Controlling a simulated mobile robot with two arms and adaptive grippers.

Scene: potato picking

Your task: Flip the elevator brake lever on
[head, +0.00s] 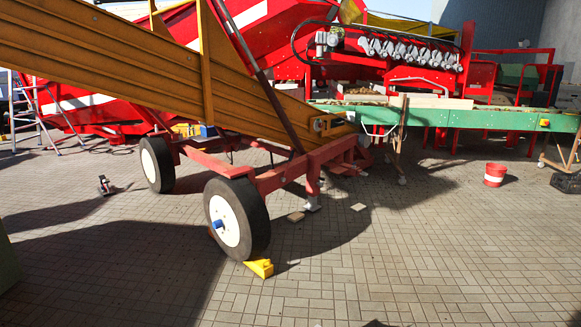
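The elevator (130,60) is a long yellow-orange conveyor that slopes down from the upper left to the middle of the head view. It rests on a red wheeled frame (290,172) with two black tyres on white rims. The near wheel (236,218) has a blue hub, and a yellow wedge (261,268) sits on the ground against its tyre. The far wheel (157,164) stands behind it to the left. I cannot make out the brake lever clearly. Neither of my grippers is in view.
A red machine (420,78) and a green conveyor (480,118) stand behind. A small object (105,185) lies at left. The paved ground in front is mostly clear.

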